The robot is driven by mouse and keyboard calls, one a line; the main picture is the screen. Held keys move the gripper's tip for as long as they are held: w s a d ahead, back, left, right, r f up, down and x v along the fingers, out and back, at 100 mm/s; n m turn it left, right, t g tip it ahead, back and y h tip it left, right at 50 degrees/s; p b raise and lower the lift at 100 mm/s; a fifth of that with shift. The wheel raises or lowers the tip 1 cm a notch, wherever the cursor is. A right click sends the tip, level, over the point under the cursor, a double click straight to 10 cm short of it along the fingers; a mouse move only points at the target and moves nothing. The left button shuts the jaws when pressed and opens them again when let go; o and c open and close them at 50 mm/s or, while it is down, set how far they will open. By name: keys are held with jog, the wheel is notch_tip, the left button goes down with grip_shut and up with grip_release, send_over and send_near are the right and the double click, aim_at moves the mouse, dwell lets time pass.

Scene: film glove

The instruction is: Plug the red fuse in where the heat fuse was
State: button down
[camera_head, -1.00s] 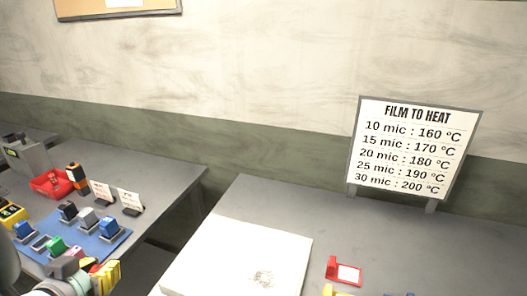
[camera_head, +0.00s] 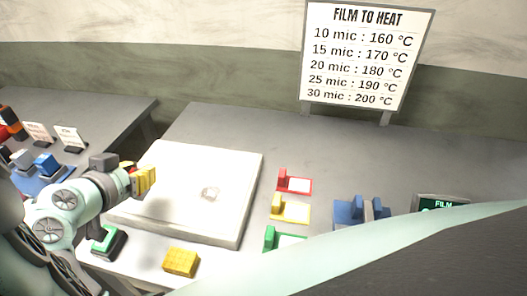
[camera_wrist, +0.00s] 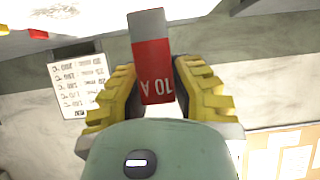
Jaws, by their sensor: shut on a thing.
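My gripper (camera_head: 145,181) has yellow fingers and is over the left part of the white slab on the right-hand table. In the wrist view my gripper (camera_wrist: 156,72) is shut on the red fuse (camera_wrist: 153,80), which has a grey end and the mark "10 A". The fuse points away from the palm between the two fingers. In the head view only a bit of red shows at the fingers. I cannot make out the heat fuse's socket in these views.
The white slab (camera_head: 232,225) lies below my gripper. A yellow block (camera_head: 181,262) and a green switch (camera_head: 108,241) are in front. Red (camera_head: 295,184), yellow (camera_head: 291,209) and green (camera_head: 283,240) holders stand right, near blue parts (camera_head: 358,211) and a film display (camera_head: 440,203). My own body hides the lower right.

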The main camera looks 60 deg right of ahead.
jog(key=d, duration=0.2)
jog(key=w+d, duration=0.1)
jog(key=d, duration=0.5)
jog(key=shift+w+d+f, duration=0.15)
jog(key=shift+w+f, duration=0.15)
jog(key=shift+w, duration=0.05)
jog(key=shift+w+d+f, duration=0.15)
jog(key=shift+d, duration=0.6)
jog(key=shift+f+p, duration=0.6)
jog(key=shift+f, duration=1.2)
jog(key=shift+f, duration=0.15)
jog(key=c, duration=1)
grip_release()
jog(key=shift+a+r, duration=0.15)
jog(key=shift+r, duration=0.05)
